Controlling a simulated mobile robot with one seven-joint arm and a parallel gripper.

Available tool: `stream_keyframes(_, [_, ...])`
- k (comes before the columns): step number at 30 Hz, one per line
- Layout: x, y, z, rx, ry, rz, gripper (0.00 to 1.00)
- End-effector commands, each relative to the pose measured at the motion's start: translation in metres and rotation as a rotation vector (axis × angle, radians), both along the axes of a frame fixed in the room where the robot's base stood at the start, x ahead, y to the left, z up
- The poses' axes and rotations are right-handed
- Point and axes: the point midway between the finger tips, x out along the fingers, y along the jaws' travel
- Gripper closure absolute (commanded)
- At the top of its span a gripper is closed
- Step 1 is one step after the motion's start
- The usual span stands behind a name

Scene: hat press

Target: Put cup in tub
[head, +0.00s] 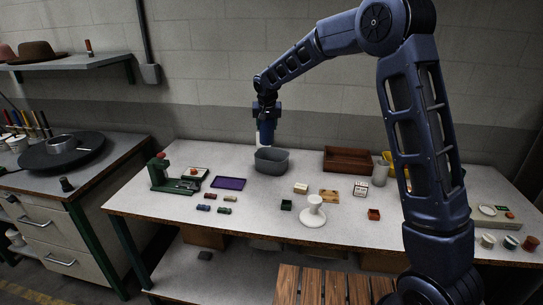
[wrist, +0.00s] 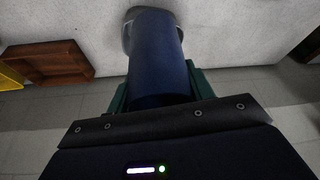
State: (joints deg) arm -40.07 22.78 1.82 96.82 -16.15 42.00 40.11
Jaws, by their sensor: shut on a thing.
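My gripper (head: 267,116) hangs above the grey tub, and its green fingers (wrist: 158,88) are shut on a blue cylindrical cup. In the wrist view the blue cup (wrist: 155,55) fills the centre and its far end overlaps the tub. Only a bit of the tub (wrist: 127,35) shows in the wrist view, mostly hidden by the cup.
A brown wooden tray (head: 350,160) stands right of the tub. A purple tray (head: 228,183) and a green press (head: 160,175) are to the left. A white stand (head: 313,213) and several small blocks lie in front. A side bench (head: 100,165) stands at far left.

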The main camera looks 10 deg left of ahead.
Motion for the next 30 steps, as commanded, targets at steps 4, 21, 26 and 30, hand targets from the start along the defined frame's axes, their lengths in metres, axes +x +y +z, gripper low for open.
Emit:
stream_keyframes(4, [0.052,0.002,-0.001,-0.002,-0.002,-0.087,0.73])
stream_keyframes(21, [0.119,-0.002,-0.028,-0.014,-0.011,-0.209,0.73])
stream_keyframes(26, [0.118,-0.002,-0.063,-0.014,-0.01,-0.208,0.73])
stream_keyframes(30, [0.118,-0.002,-0.093,-0.014,-0.01,-0.209,0.73])
